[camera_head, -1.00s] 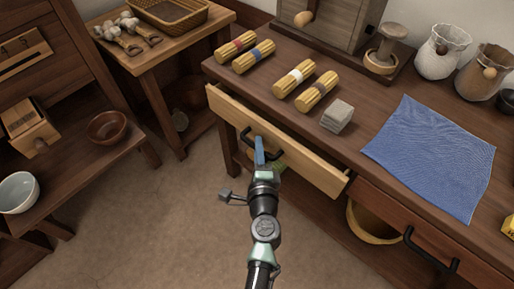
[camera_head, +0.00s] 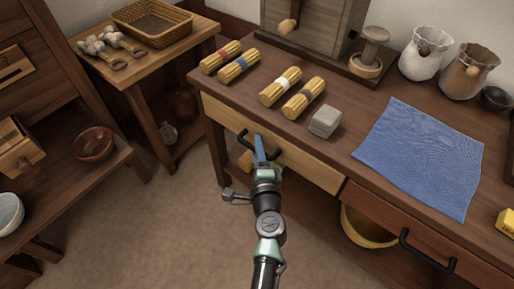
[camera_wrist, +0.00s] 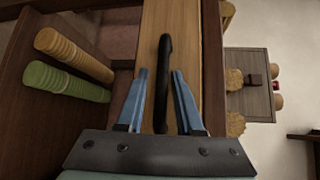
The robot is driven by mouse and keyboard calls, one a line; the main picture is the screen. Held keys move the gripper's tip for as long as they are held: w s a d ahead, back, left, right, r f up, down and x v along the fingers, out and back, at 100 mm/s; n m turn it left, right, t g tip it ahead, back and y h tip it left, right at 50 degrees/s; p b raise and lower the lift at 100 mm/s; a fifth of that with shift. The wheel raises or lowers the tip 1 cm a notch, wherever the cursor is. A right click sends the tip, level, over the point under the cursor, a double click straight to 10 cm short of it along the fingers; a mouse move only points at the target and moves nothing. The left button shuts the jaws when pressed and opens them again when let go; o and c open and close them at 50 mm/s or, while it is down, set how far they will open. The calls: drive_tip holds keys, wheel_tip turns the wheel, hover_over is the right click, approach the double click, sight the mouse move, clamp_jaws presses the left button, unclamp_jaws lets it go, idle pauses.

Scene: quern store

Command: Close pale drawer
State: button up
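The pale drawer (camera_head: 302,168) sits in the front of the dark table and now looks about flush with it; whether a small gap is left I cannot tell. Its black bar handle (camera_head: 273,153) is at its middle. My gripper (camera_head: 259,147) is at this handle. In the wrist view the pale drawer front (camera_wrist: 181,22) runs up the picture, with the black handle (camera_wrist: 163,75) standing between my two blue fingers. The fingers are apart, with a gap on each side of the handle.
On the tabletop lie several bundles of yellow sticks (camera_head: 281,87), a grey block (camera_head: 325,121) and a blue cloth (camera_head: 424,155). The floor (camera_head: 150,235) at left is clear.

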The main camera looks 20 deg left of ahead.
drive_tip(key=shift+w+d+r, duration=0.1)
drive_tip(key=shift+r, duration=0.35)
drive_tip(key=p+v, duration=0.1)
drive_tip(key=v, duration=1.2)
drive_tip(key=shift+f+p, duration=0.3)
drive_tip(key=shift+f, duration=0.1)
drive_tip(key=w+r+n+t, duration=0.2)
drive_tip(key=w+r+n, duration=0.15)
drive_tip(key=r, duration=0.85)
drive_tip(key=w+d+r+n+t, duration=0.15)
drive_tip(key=r+n, duration=0.35)
drive_tip(key=r, duration=0.7)
drive_tip(key=w+r+n+t, duration=0.2)
drive_tip(key=w+r+n, duration=0.15)
drive_tip(key=r, duration=0.85)
drive_tip(key=s+d+r+n+t+h+p, duration=0.1)
drive_tip(key=s+d+r+t+h, duration=0.15)
drive_tip(key=s+r, duration=0.45)
drive_tip(key=s+d+r+n+t+h, duration=0.1)
drive_tip(key=s+d+r+t+h, duration=0.15)
drive_tip(key=r, duration=0.85)
drive_tip(key=s+d+r+n+t+h+p, duration=0.1)
drive_tip(key=s+d+r+t+h, duration=0.15)
drive_tip(key=s+r, duration=0.4)
wheel_tip(320, 180, up, 33)
drive_tip(key=w+p, duration=0.2)
drive_tip(key=p, duration=2.9)
drive_tip(key=shift+w+a, duration=0.3)
